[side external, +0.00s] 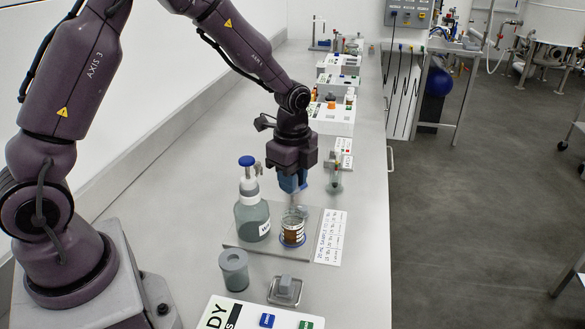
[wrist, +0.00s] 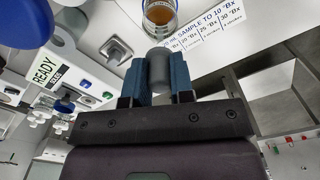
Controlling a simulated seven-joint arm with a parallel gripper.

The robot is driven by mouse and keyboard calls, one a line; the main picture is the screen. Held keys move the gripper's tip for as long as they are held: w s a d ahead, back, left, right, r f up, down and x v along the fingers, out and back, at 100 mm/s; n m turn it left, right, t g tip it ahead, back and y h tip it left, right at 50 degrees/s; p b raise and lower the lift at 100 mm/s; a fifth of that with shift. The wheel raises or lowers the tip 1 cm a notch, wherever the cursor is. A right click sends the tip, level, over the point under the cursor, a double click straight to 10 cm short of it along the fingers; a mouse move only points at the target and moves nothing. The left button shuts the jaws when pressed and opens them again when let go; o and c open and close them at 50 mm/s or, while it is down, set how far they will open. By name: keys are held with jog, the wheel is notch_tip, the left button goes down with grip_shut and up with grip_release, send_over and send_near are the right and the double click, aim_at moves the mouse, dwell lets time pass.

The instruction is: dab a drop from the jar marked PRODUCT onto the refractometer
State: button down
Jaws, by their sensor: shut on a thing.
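My gripper (side external: 292,184) has blue fingers and is shut on a grey cylindrical piece (wrist: 158,68), upright between the fingertips in the wrist view. In the side view it hangs directly above a clear jar (side external: 293,232) with amber-brown contents and a blue base ring. A pale part under the fingers reaches down to the jar's mouth; I cannot tell whether it is inside. The jar also shows in the wrist view (wrist: 160,13), just beyond the held piece. I can read no PRODUCT mark. A white panel marked READY (wrist: 50,72) may be the refractometer; I cannot confirm this.
A bottle (side external: 252,218) with a blue-topped neck stands close left of the jar on a grey tray (side external: 240,242). A printed card (side external: 330,238) lies right. White boxes line the back.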

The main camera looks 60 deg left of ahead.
aim_at(292, 201)
jog(key=shift+f, duration=3)
jog(key=shift+r, duration=0.1)
jog(key=shift+r, duration=3.5)
